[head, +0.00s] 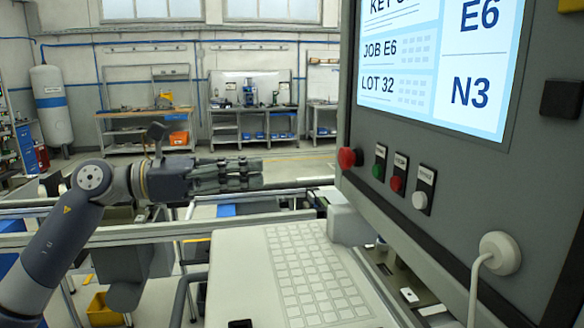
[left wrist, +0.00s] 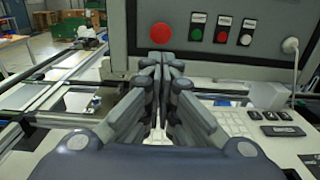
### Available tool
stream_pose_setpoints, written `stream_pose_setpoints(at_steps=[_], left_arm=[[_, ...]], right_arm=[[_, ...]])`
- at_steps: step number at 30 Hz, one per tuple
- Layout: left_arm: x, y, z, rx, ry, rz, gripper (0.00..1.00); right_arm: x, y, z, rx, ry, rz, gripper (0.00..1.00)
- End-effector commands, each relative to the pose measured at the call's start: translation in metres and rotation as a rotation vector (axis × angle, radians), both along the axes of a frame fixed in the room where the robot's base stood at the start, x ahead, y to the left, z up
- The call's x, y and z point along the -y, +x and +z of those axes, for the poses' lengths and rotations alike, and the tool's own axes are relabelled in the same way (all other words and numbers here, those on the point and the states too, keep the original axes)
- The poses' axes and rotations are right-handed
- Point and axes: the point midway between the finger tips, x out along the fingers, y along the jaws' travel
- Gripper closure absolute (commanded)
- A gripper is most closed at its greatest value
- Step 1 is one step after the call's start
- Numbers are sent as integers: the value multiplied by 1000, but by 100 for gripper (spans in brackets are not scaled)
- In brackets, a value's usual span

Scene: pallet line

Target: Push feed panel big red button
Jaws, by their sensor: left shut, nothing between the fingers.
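The feed panel (head: 440,180) is a grey box with a lit screen on the right of the head view. Its big red button (head: 348,158) sticks out at the panel's lower left corner. In the left wrist view the red button (left wrist: 160,33) is just above and beyond my fingertips. My left gripper (head: 258,172) is shut and empty, pointing right toward the button, with a gap between them in the head view. In the left wrist view my left gripper (left wrist: 166,60) has its fingers together below the button. My right gripper is not in view.
Small green (head: 379,162), red (head: 398,173) and white (head: 420,200) buttons sit right of the big one. A keyboard (head: 312,270) lies below the panel. A plug with a cable (head: 500,254) is at the lower right. Metal rails (head: 200,228) run beneath my left arm.

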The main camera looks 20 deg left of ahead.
Motion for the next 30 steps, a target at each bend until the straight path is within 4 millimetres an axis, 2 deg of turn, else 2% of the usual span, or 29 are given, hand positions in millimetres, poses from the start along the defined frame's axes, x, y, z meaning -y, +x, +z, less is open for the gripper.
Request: stream_pose_setpoints(at_steps=[7, 12, 18, 24, 30], left_arm=[[40, 21, 8, 1, -3, -6, 100], [72, 40, 8, 0, -4, -5, 100], [101, 57, 6, 1, -3, -2, 100], [114, 65, 2, 0, -2, -1, 100], [116, 67, 0, 0, -1, -1, 100]], right_arm=[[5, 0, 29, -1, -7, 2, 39], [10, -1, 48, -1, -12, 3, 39], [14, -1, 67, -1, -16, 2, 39], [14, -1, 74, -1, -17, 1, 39], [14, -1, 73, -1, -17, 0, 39]])
